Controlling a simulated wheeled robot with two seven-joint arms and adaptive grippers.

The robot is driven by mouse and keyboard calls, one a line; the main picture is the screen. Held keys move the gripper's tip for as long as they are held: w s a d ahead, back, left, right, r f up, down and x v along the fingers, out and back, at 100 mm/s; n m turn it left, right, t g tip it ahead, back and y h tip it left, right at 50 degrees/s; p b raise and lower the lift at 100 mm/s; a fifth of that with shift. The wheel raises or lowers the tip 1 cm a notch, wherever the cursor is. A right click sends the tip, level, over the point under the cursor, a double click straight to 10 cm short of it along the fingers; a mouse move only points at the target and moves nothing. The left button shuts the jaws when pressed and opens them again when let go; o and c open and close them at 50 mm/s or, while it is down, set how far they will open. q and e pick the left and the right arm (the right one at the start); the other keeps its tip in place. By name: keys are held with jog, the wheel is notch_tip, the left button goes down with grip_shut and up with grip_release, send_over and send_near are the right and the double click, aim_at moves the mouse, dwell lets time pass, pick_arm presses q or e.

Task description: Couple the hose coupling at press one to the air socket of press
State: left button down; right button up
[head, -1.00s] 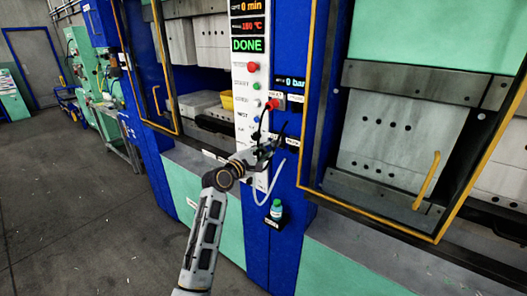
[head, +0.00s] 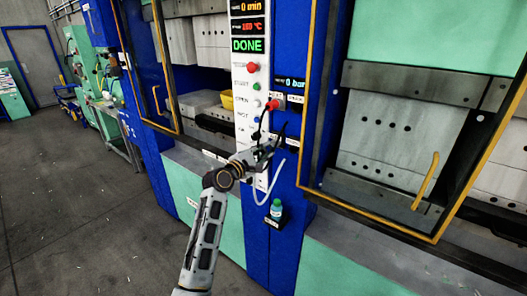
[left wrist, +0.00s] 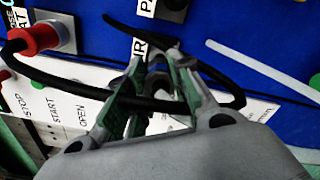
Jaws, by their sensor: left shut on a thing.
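A red coupling (head: 272,105) sits on the blue column under the 0 bar display. In the left wrist view the red coupling (left wrist: 32,40) stands at a metal plate, with a black hose (left wrist: 80,88) running from it. The hose loops across my fingers and back past the fingertips. My left gripper (head: 268,146) is at the column, below the red coupling. In the left wrist view my left gripper (left wrist: 155,60) is closed on a dark part, seemingly of the black hose; its shape is partly hidden between the fingers. My right gripper is not in view.
A white button panel (head: 243,100) is left of the column. A small bottle (head: 276,208) stands on a ledge below. A yellow-framed press door (head: 303,130) is on the right. A pale tube (head: 277,180) curves below my gripper. The floor at left is clear.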

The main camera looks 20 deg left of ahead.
aim_at(269, 147)
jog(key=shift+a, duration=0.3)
pick_arm(q)
jog(key=shift+p, duration=0.35)
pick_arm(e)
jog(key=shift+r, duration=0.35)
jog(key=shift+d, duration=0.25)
pick_arm(q)
jog(key=shift+x, duration=0.75)
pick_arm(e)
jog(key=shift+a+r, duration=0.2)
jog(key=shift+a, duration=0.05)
pick_arm(q)
jog(key=shift+p+x, duration=0.35)
jog(key=shift+x, duration=0.45)
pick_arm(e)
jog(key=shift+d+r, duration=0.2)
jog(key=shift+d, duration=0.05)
pick_arm(q)
jog(key=shift+w+r, duration=0.1)
jog(key=shift+r, duration=0.05)
dwell(0.5)
jog(key=c, duration=1.2)
grip_release()
jog(key=shift+w+d, duration=0.1)
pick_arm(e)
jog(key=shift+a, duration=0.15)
pick_arm(q)
jog(key=shift+s+f, duration=0.2)
